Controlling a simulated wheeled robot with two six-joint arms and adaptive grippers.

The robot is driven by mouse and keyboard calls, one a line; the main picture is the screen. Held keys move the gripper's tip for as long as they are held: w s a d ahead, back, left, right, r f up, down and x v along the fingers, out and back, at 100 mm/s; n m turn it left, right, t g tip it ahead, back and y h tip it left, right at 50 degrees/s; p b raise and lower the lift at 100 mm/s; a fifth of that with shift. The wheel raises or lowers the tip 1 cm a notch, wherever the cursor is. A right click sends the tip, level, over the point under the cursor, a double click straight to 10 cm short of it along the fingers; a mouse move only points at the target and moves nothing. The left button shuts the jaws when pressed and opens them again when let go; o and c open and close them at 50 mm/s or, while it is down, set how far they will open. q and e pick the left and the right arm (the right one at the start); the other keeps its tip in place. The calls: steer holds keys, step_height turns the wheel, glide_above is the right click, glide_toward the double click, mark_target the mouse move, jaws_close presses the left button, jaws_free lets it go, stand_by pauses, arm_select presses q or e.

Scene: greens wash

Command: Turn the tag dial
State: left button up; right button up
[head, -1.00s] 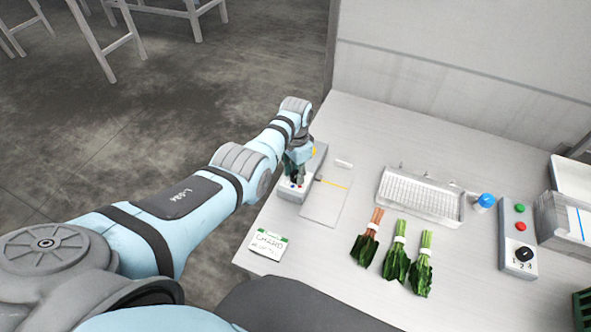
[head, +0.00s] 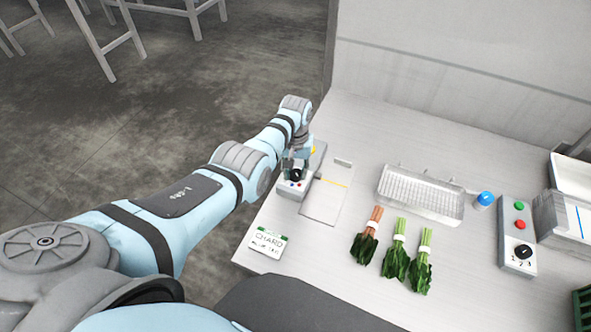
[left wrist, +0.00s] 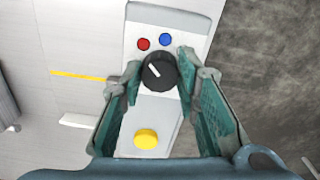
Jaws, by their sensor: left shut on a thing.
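The black tag dial (left wrist: 159,71) with a white pointer line sits on a white box (head: 289,188) at the left end of the table. In the left wrist view the pointer line slants toward the upper left. My left gripper (head: 296,160) reaches down over the box. In the left wrist view its fingertips (left wrist: 159,74) are shut on the dial from both sides. A red button (left wrist: 143,44) and a blue button (left wrist: 166,39) lie beyond the dial, and a yellow button (left wrist: 146,139) lies on the near side.
A clear board with a yellow line (head: 324,200) adjoins the box. A CHARD card (head: 268,242) lies in front. Several leafy bundles (head: 395,262), a wire tray (head: 420,198) and a second panel with a numbered dial (head: 518,235) stand to the right.

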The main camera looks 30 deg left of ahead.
mark_target(295, 173)
arm_select(q)
steer(key=shift+s+f, duration=0.1)
steer(key=shift+s, duration=0.05)
stand_by(0.3)
steer(key=o, duration=1.2)
steer(key=shift+w, duration=0.2)
step_height(295, 173, up, 12)
steer(key=shift+r, duration=0.1)
steer(key=shift+s+f, duration=0.1)
steer(key=shift+f, duration=0.1)
